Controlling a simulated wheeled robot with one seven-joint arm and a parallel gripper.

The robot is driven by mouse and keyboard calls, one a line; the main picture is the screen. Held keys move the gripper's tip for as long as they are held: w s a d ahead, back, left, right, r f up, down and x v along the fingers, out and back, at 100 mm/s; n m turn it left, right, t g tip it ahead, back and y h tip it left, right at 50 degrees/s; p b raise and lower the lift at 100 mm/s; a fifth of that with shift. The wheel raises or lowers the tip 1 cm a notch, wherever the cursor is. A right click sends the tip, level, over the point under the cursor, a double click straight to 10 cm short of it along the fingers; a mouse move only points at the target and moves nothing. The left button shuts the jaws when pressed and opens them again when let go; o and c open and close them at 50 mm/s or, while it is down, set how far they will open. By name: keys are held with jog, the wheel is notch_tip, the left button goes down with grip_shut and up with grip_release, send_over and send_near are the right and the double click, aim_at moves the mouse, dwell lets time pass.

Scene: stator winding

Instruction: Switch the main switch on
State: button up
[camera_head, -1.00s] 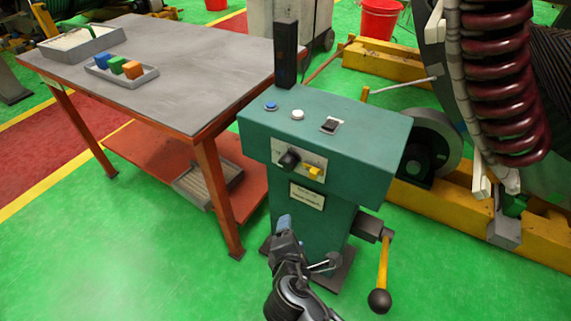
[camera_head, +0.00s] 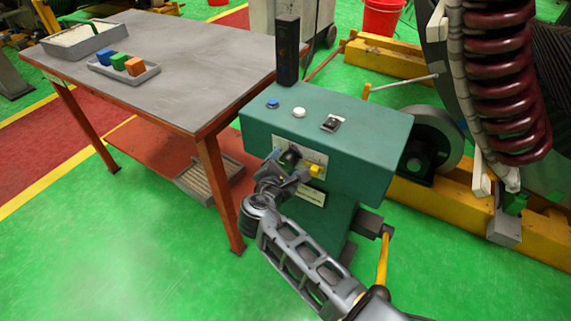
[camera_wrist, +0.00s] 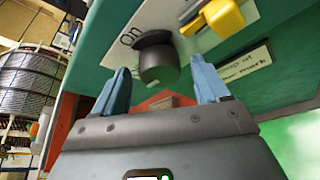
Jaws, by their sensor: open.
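The green control cabinet (camera_head: 340,135) carries a pale plate on its front with a black rotary knob (camera_head: 290,157) and a yellow knob (camera_head: 317,169). In the wrist view the black knob (camera_wrist: 158,62) has the printed word "on" on the plate to its left. My gripper (camera_head: 279,166) is at the front of the cabinet by the black knob and partly covers the plate. In the wrist view my gripper (camera_wrist: 160,80) is open, with the black knob between its two blue fingertips and not gripped. I cannot tell how deep the tips reach around it.
The cabinet top has a blue button (camera_head: 272,104), a white button (camera_head: 299,112) and a black rocker switch (camera_head: 331,124). A work table (camera_head: 190,60) stands close on the left. A yellow lever (camera_head: 383,262) is at the lower right.

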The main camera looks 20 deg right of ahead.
jog(key=shift+w+d+f, duration=0.15)
jog(key=shift+w+d, duration=0.1)
jog(key=shift+c, duration=0.4)
jog(key=c, duration=1)
